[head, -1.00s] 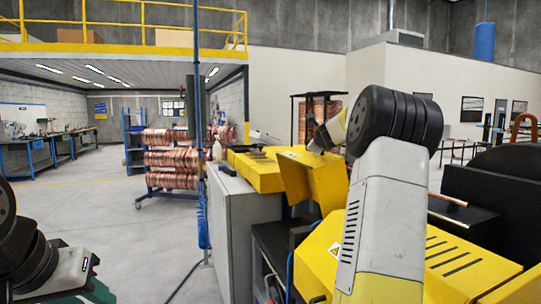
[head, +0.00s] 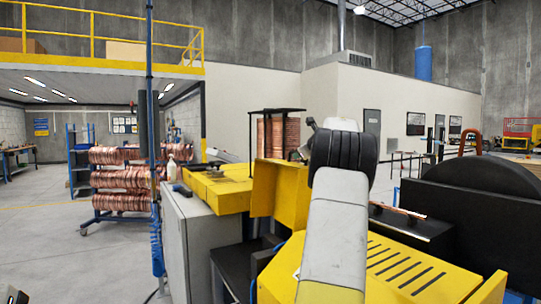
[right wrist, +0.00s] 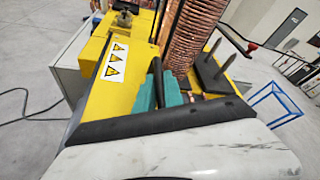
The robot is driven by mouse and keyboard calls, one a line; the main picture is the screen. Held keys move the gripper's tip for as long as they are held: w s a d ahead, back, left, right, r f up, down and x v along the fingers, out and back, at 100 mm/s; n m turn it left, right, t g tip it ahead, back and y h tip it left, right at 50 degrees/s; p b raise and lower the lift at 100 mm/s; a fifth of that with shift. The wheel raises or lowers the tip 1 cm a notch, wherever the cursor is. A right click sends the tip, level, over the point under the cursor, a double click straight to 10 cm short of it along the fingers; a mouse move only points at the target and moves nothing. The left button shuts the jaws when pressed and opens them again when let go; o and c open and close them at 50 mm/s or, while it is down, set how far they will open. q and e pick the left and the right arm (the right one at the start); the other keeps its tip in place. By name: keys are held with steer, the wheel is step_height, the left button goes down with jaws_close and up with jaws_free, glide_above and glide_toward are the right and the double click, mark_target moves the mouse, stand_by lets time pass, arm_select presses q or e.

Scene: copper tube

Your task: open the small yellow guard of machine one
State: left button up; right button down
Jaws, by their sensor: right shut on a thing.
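The small yellow guard (head: 280,192) of the machine stands raised beside the long yellow cover, in the middle of the head view. My right arm comes down over its right side and hides part of it. In the right wrist view the guard (right wrist: 112,72) shows a white label with warning triangles. My right gripper (right wrist: 165,90), with teal fingers, is shut at the guard's edge beside a dark bar. The exact grip is partly hidden.
A yellow slotted cover (head: 400,268) lies at the front right, with a copper tube (head: 398,211) behind it. A grey cabinet (head: 190,250) stands left of the guard. A rack of copper coils (head: 120,180) stands farther back. The floor at left is clear.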

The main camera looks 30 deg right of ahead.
steer(key=shift+f, duration=0.3)
steer(key=c, duration=1.5)
jaws_free()
steer(key=shift+w, duration=0.1)
steer(key=shift+o, duration=0.2)
steer(key=shift+r, duration=0.1)
steer(key=shift+s+a+r, duration=0.1)
steer(key=shift+s+r, duration=0.05)
steer(key=shift+s, duration=0.15)
steer(key=v, duration=0.7)
steer(key=shift+s, duration=0.15)
